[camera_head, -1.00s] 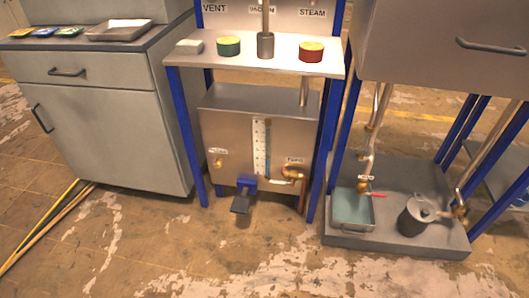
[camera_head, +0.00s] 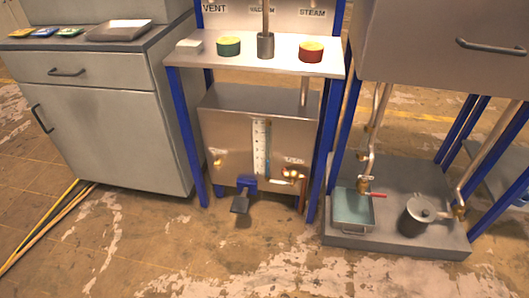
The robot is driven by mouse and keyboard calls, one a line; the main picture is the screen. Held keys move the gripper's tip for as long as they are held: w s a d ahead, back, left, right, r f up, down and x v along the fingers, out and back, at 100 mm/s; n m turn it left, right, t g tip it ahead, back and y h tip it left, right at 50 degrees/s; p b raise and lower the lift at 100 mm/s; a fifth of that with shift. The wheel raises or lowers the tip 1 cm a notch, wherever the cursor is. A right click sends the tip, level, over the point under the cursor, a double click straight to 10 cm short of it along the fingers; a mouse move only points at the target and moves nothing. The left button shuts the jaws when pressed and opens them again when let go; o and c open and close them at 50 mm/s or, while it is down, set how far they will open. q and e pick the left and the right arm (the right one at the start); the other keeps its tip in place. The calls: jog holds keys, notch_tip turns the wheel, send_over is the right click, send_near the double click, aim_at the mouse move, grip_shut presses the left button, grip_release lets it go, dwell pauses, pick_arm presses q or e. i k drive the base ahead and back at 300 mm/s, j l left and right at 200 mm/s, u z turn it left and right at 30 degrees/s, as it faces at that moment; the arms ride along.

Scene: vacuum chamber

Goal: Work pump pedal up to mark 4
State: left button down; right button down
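The pump pedal (camera_head: 241,204) is a dark plate on a blue bracket (camera_head: 247,182). It sticks out low at the front of a metal tank (camera_head: 225,128), just above the floor. A white scale strip (camera_head: 261,148) with a sight tube runs up the tank's front. Blue shows in the tube, but the mark numbers are too small to read. Neither of my grippers shows in the view, and nothing touches the pedal.
A blue-legged stand holds a shelf (camera_head: 190,62) with a green knob (camera_head: 229,46) and a red knob (camera_head: 311,52). A grey cabinet (camera_head: 115,130) stands left. A tray (camera_head: 352,212) and a lidded pot (camera_head: 416,216) sit on a low platform right. Floor in front is clear.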

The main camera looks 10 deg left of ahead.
aim_at(240, 204)
jog(key=i+j+u, duration=0.1)
jog(key=i+u, duration=0.15)
jog(key=i, duration=0.45)
jog(key=i+u, duration=0.3)
jog(key=i, duration=0.35)
